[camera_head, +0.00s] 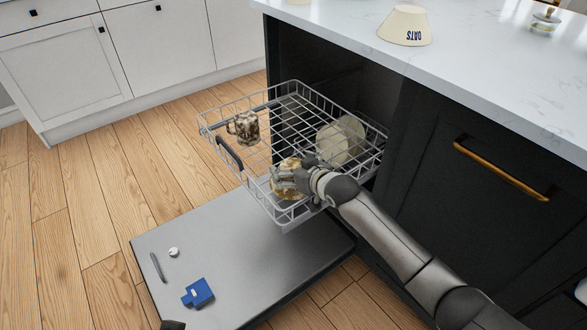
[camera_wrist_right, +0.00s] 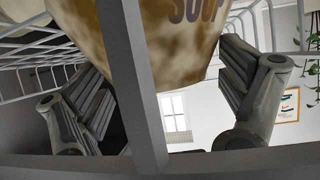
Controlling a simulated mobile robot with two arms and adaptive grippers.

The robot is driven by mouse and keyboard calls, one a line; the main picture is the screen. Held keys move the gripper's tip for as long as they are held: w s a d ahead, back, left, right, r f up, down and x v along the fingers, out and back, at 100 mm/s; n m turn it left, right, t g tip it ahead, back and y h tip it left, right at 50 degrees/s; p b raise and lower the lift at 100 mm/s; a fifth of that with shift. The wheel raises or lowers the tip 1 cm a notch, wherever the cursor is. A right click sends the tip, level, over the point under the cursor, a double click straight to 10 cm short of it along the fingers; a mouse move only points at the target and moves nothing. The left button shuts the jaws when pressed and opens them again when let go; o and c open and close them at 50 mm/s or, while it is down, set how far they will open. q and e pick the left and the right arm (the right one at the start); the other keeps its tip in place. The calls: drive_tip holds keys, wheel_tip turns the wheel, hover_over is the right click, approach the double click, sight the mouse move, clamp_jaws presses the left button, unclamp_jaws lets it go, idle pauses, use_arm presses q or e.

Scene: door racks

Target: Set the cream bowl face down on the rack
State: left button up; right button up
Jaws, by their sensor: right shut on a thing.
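A cream bowl with brown stains (camera_head: 288,182) is at the near corner of the pulled-out rack (camera_head: 279,215). My right gripper (camera_head: 288,178) is shut on it. In the right wrist view the bowl (camera_wrist_right: 180,45) shows the letters SOUP and sits between the two fingers (camera_wrist_right: 165,95), behind a grey bar. Its rim is largely hidden, so I cannot tell whether it rests on the wires. Another cream bowl, marked OATS (camera_head: 405,27), stands face down on the counter. My left gripper is not recognisable in view.
The rack also holds a brown-stained mug (camera_head: 244,127) at left and cream plates (camera_head: 340,138) at right. The open door (camera_head: 235,250) bears a blue box (camera_head: 198,293), a small white round thing (camera_head: 173,252) and a dark stick (camera_head: 157,267). The rack's middle is free.

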sight(293, 166)
drive_tip(key=o, duration=0.9)
drive_tip(key=shift+f, duration=0.1)
drive_tip(key=shift+o, duration=0.2)
drive_tip(key=shift+s+d+r, duration=0.1)
drive_tip(key=shift+s+r, duration=0.1)
drive_tip(key=shift+r, duration=0.05)
drive_tip(key=p+v, duration=0.1)
drive_tip(key=v, duration=0.2)
drive_tip(key=shift+s+d+r+p, duration=0.15)
drive_tip(key=shift+s+r+p, duration=0.1)
drive_tip(key=shift+p, duration=0.05)
use_arm(q)
drive_tip(key=s+p+x, duration=0.1)
drive_tip(key=p+x, duration=0.1)
drive_tip(key=x, duration=0.6)
drive_tip(key=shift+f+g, duration=0.3)
drive_tip(key=shift+f, duration=0.25)
use_arm(e)
drive_tip(key=v, duration=0.7)
drive_tip(key=shift+s+d, duration=0.2)
drive_tip(key=shift+s, duration=0.2)
use_arm(q)
drive_tip(key=shift+d, duration=0.2)
